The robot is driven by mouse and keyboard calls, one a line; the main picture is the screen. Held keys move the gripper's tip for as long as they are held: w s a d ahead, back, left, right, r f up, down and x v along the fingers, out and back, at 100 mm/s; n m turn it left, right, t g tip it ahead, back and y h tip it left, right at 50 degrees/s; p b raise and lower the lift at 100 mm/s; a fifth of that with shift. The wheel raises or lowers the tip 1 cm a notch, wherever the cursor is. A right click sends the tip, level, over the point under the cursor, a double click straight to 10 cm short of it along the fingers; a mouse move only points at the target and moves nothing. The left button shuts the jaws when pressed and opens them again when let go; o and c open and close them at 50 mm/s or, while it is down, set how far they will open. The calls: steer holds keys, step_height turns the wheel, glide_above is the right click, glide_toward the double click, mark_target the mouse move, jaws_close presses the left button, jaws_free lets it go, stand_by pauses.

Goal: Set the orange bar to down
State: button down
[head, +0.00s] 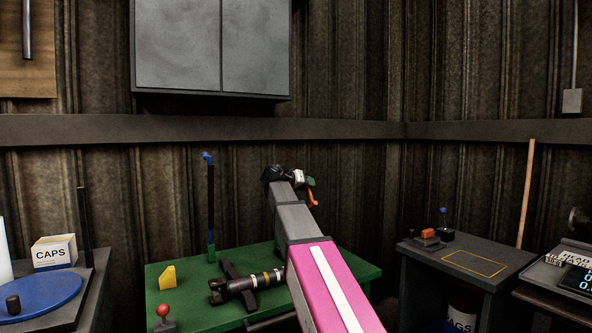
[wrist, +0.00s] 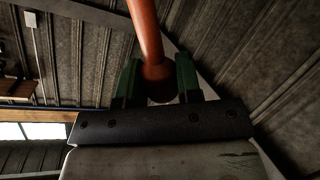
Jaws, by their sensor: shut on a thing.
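The orange bar (head: 313,198) shows small in the head view, just right of and below the end of my arm. In the wrist view the orange bar (wrist: 146,35) runs from the top edge down to between the two green fingers. My gripper (wrist: 158,80) is shut on its near rounded end. In the head view my gripper (head: 309,182) is above the back of the green table, and only part of its green finger shows. What the bar is fixed to cannot be made out.
The green table (head: 200,276) holds a dark shaft (head: 248,283), a yellow wedge (head: 168,277), a red-knobbed lever (head: 163,312) and an upright rod (head: 211,215). A grey bench (head: 490,250) stands to the right. A grey cabinet (head: 212,45) hangs on the wall above.

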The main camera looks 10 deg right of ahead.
steer(key=s+d+f+m+t, duration=0.1)
steer(key=s+f, duration=0.4)
steer(key=f, duration=0.4)
steer(key=s+d+f+m+t, duration=0.1)
steer(key=s+d+f+m, duration=0.1)
steer(key=s+f, duration=0.3)
steer(key=shift+f+m, duration=0.3)
steer(key=shift+f, duration=1.55)
steer(key=shift+d, duration=0.1)
steer(key=c, duration=0.8)
jaws_free()
steer(key=v, duration=1)
steer(key=shift+s+a, duration=0.15)
steer(key=shift+a, duration=0.2)
